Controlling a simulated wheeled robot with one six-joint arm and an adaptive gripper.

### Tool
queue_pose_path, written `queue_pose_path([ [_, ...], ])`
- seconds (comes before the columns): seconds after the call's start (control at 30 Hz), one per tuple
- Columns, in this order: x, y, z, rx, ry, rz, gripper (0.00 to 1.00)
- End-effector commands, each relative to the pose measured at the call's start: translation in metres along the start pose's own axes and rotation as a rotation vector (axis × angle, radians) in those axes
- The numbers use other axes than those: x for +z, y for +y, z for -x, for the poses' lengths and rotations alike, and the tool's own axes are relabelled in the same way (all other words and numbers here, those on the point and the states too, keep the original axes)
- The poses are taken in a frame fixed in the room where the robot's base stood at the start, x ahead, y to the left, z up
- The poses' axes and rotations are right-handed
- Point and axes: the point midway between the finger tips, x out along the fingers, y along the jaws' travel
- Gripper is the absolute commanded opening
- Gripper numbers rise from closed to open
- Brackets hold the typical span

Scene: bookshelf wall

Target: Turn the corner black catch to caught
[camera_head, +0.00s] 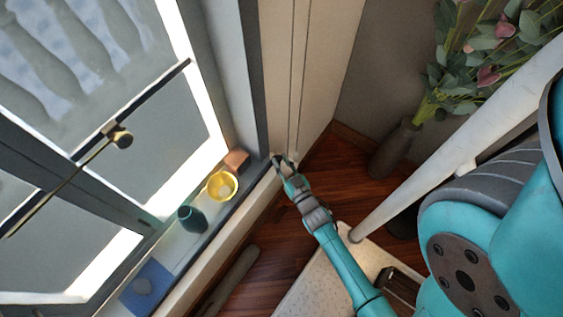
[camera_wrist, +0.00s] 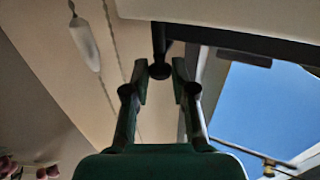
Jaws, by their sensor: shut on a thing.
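The black catch (camera_wrist: 160,70) shows in the wrist view as a dark stem with a round end, hanging from the dark window frame (camera_wrist: 225,38). Its round end lies between the two fingertips of my gripper (camera_wrist: 160,80), which is shut on it. Small gaps seem to show beside it, so the exact contact is hard to see. In the head view my gripper (camera_head: 283,162) is at the corner where the window frame meets the pale wall panel. The catch is too small and covered there to make out its angle.
On the sill stand an orange block (camera_head: 236,161), a yellow bowl (camera_head: 222,185), a dark teal cup (camera_head: 191,218) and a blue pad (camera_head: 148,288). The window sash (camera_head: 75,182) stands at the left. A flower vase (camera_head: 394,148) stands right of the corner, on the wooden floor.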

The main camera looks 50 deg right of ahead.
Motion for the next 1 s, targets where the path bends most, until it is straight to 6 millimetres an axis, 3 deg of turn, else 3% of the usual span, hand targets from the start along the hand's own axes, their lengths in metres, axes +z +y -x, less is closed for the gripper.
queue_pose_path([
  [0.9, -0.0033, 0.0025, -0.0022, -0.075, 0.004, -0.001, 0.00],
  [0.93, -0.0032, 0.0025, -0.0022, -0.075, 0.004, -0.001, 0.30],
  [1.0, -0.0029, 0.0024, -0.0020, -0.075, 0.003, -0.001, 0.35],
])
